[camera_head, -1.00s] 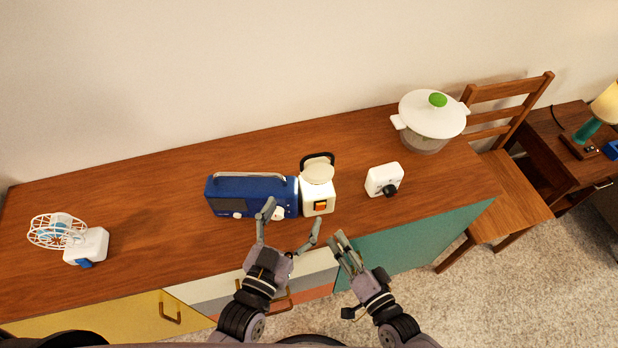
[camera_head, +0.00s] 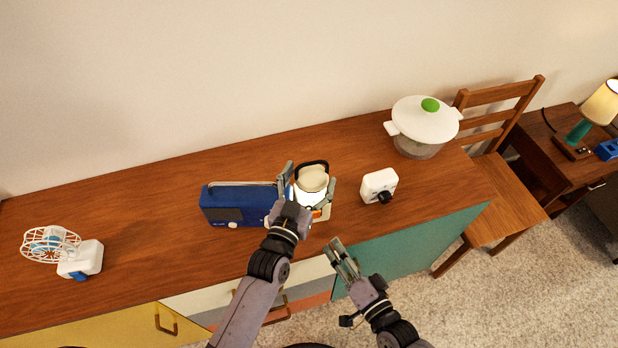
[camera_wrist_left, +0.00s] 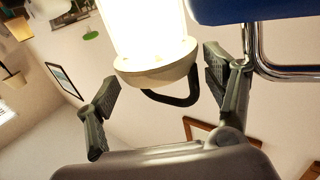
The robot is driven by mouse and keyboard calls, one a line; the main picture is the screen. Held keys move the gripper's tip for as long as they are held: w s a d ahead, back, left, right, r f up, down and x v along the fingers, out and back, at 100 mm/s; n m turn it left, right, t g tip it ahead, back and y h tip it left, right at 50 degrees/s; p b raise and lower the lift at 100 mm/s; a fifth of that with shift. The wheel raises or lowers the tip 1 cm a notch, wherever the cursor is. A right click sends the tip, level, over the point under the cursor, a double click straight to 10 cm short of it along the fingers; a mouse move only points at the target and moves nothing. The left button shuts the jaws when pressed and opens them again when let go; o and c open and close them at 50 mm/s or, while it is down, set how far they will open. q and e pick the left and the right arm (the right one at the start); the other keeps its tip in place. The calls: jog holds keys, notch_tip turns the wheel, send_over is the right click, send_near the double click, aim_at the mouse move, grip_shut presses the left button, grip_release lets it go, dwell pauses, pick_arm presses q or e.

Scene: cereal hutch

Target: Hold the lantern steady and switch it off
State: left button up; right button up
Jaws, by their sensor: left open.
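The white lantern (camera_head: 312,178) with a black carry handle stands upright on the wooden cabinet top, right of the blue radio. Its body glows brightly in the left wrist view (camera_wrist_left: 152,35). The orange switch patch low on its front is only partly visible behind my left gripper. My left gripper (camera_head: 309,184) is open, with one finger on each side of the lantern; a gap shows beside both fingers in the wrist view (camera_wrist_left: 158,95). My right gripper (camera_head: 342,254) is empty, in front of the cabinet edge; its finger opening is unclear.
The blue radio (camera_head: 235,206) stands close on the left, near my left finger. A small white device with a black knob (camera_head: 379,186) is to the right. A white-lidded pot (camera_head: 424,120) is at the back right; a white fan (camera_head: 80,258) is far left.

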pick_arm(q)
jog(key=c, duration=1.4)
jog(key=shift+o, duration=0.2)
jog(key=shift+f, duration=0.1)
pick_arm(e)
jog(key=shift+s+a+r+m, duration=0.1)
jog(key=shift+s+a+m, duration=0.15)
jog(key=shift+s+m, duration=0.15)
jog(key=shift+c, duration=1.2)
pick_arm(q)
jog(key=shift+s, duration=0.1)
pick_arm(e)
jog(key=s+m+h, duration=0.1)
jog(key=m, duration=0.1)
jog(key=s+r+m+h, duration=0.1)
jog(key=s+m, duration=0.1)
jog(key=s+r+m+h, duration=0.1)
jog(key=m, duration=0.1)
jog(key=shift+s+a+t, duration=0.15)
jog(key=shift+s+t, duration=0.15)
jog(key=shift+t, duration=0.1)
grip_shut()
jog(key=shift+s+d+r+m+h, duration=0.1)
jog(key=shift+s+d+m+h, duration=0.15)
jog(key=shift+m, duration=0.3)
jog(key=shift+s+d+m+h, duration=0.1)
jog(key=shift+s+m+h, duration=0.2)
jog(key=shift+m, duration=0.25)
